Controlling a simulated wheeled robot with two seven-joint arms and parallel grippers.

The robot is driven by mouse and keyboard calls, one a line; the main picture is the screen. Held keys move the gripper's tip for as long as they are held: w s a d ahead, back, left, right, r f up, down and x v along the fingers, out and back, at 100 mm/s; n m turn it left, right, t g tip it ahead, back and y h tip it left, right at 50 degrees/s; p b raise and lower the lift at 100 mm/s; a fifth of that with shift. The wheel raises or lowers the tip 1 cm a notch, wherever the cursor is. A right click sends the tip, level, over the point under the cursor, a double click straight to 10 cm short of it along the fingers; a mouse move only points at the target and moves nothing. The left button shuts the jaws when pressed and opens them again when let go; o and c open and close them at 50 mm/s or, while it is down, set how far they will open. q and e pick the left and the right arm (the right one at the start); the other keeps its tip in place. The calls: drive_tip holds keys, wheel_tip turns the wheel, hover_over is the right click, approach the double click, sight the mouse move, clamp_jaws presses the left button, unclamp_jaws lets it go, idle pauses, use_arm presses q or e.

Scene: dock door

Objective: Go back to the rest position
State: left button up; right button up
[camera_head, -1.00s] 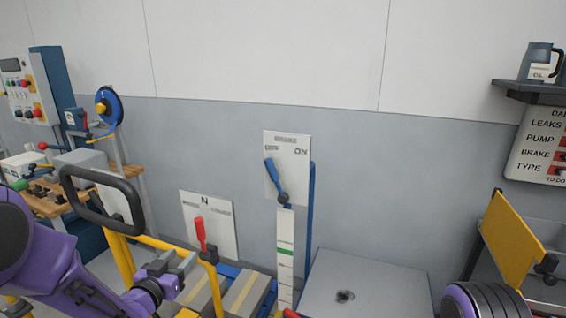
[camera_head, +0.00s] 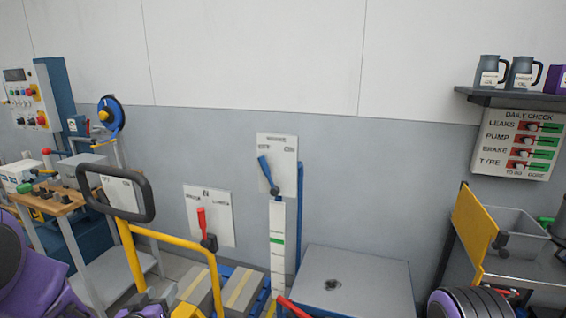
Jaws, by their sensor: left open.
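My left gripper (camera_head: 150,304) is at the bottom edge, left of centre, beside the yellow tubular frame. Only its upper part shows, with its lower part cut off by the picture edge, and nothing is seen held in it. My purple left arm (camera_head: 50,290) comes in at the lower left. A purple and black part of my right arm (camera_head: 470,303) shows at the lower right. My right gripper is not seen.
A yellow frame with a black handle (camera_head: 147,200) stands close by my left arm. Behind are a blue brake lever (camera_head: 265,172), a red lever (camera_head: 202,220) and a grey box (camera_head: 350,280). A yellow panel (camera_head: 474,225) and grey bin (camera_head: 515,230) stand right.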

use_arm(q)
drive_tip(key=s+f+n+g+y, duration=0.2)
drive_tip(key=s+f+n+g, duration=0.35)
drive_tip(key=s+f, duration=1.3)
drive_tip(key=s+f+g, duration=0.3)
drive_tip(key=s+f, duration=0.1)
drive_tip(key=s, duration=0.4)
drive_tip(key=s+f+m+g, duration=0.1)
drive_tip(key=s+f+g, duration=0.2)
drive_tip(key=s, duration=0.5)
drive_tip(key=shift+s+a+f+y, duration=0.15)
drive_tip(key=shift+s+f+y, duration=0.1)
drive_tip(key=shift+f+y, duration=0.2)
